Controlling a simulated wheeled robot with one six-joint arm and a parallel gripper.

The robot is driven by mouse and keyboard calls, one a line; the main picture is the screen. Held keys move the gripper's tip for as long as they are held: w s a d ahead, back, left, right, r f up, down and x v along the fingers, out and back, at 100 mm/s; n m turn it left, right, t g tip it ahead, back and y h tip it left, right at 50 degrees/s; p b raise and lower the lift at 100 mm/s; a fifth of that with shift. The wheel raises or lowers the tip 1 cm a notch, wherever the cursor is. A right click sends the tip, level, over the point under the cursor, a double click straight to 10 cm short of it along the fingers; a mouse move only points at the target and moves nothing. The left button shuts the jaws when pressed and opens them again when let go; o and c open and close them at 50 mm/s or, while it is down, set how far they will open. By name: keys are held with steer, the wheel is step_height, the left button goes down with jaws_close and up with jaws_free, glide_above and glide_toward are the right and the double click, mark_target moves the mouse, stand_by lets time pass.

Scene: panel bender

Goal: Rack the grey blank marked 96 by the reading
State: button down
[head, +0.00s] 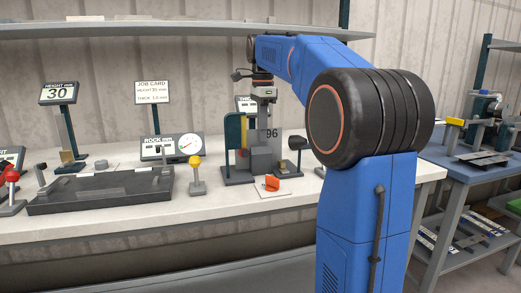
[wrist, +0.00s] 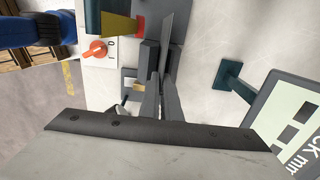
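The grey blank marked 96 (head: 271,134) stands upright at the gauge station on the bench, its number facing the head camera. In the wrist view the blank (wrist: 168,42) shows nearly edge-on between my fingers. My gripper (head: 263,127) points down and appears shut on its upper part; the fingers also show in the wrist view (wrist: 163,82). The gauge station (head: 236,148) has a dark base, a teal and yellow upright and grey blocks, which hide the blank's lower edge. The thickness display (head: 243,103) is partly hidden by my arm; its reading is not legible.
An orange knob (head: 271,184) sits in front of the station, a yellow-knobbed lever (head: 196,175) to its left. A dial display (head: 172,147), job card (head: 152,92), height display reading 30 (head: 58,93) and dark tray (head: 100,203) lie further left. A blue table (head: 455,170) with labelled lower shelf stands right.

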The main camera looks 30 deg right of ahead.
steer(key=shift+w+r, duration=0.1)
steer(key=shift+w, duration=0.05)
step_height(320, 180, up, 11)
stand_by(1.9)
stand_by(0.5)
